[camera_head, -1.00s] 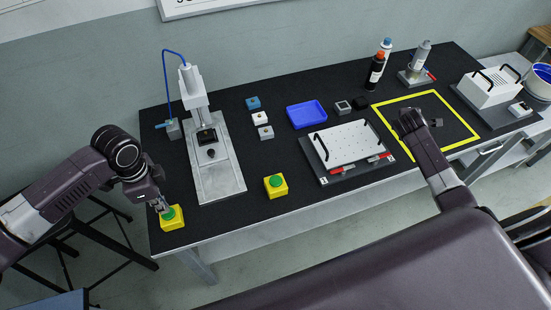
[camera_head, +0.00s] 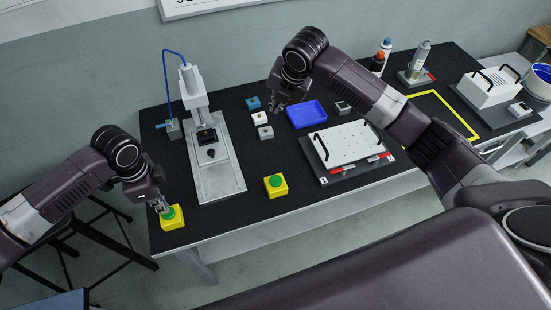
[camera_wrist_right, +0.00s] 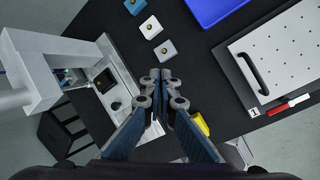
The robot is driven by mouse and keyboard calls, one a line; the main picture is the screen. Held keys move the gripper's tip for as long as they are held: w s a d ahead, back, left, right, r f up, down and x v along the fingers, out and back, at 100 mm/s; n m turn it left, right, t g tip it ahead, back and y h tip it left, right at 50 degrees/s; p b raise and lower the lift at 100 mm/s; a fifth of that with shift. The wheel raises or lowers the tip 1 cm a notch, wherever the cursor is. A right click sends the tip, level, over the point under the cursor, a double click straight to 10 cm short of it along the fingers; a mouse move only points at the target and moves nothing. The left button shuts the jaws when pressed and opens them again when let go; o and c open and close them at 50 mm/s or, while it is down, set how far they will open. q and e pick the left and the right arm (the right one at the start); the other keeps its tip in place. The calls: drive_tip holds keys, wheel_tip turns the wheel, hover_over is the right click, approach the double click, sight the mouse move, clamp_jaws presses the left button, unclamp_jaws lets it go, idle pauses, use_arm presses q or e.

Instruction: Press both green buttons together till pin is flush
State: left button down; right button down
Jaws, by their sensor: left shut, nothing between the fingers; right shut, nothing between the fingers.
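The left yellow button box (camera_head: 173,222) stands at the table's front left corner, with its green button (camera_head: 170,212) on top. My left gripper (camera_head: 164,209) is shut, with its tips at or just above that button; I cannot tell whether they touch. The right button box (camera_head: 276,190) carries a green button (camera_head: 275,181) and stands apart, right of the press. My right gripper (camera_head: 279,112) is shut and empty, above the table behind that box. The press (camera_head: 194,88) stands between the boxes with a dark fixture (camera_head: 206,135) under its head. The pin cannot be made out.
Several small blocks (camera_head: 260,118) and a blue tray (camera_head: 307,114) lie near my right gripper. A white perforated plate with black handles (camera_head: 345,143) lies to the right. The black tabletop around the right button box is clear.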

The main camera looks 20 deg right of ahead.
drive_tip(key=s+a+f+n+g+h, duration=0.1)
drive_tip(key=s+a+f+n+g, duration=0.2)
drive_tip(key=s, duration=0.4)
drive_tip(key=s+a+f+n+g, duration=0.2)
drive_tip(key=s+f+n, duration=0.15)
drive_tip(key=s, duration=0.25)
drive_tip(key=n, duration=0.1)
hover_over(276, 180)
wheel_tip(276, 180, down, 4)
drive_tip(key=shift+f, duration=0.55)
